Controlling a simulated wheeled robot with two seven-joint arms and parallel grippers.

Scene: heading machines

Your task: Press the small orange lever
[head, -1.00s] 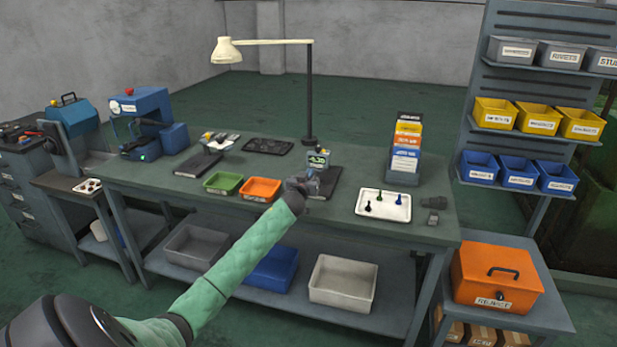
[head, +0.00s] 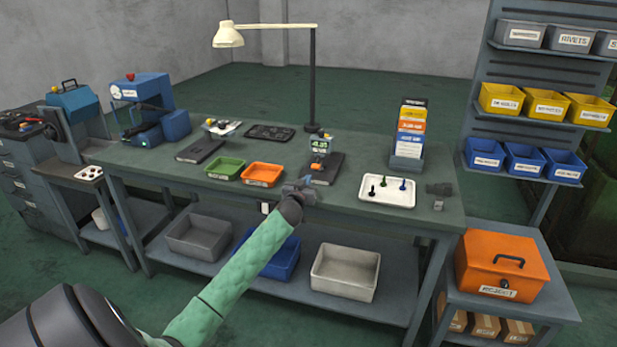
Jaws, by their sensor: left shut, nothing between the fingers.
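A small gauge (head: 319,146) with a lit green display stands on the workbench, right of the orange tray. A tiny orange-yellow part (head: 326,136) shows at its top; it is too small to tell whether this is the lever or how it is set. My left gripper (head: 306,184) is shut and empty, over the bench near its front edge. In the picture it is below the gauge and apart from its display. It covers part of the bench there. My right gripper is not in view.
A green tray (head: 225,168) and an orange tray (head: 262,174) lie left of my gripper. A dark pad (head: 330,166) is beside the gauge. A white tray with small pegs (head: 398,197) lies right. The lamp (head: 312,90) stands behind.

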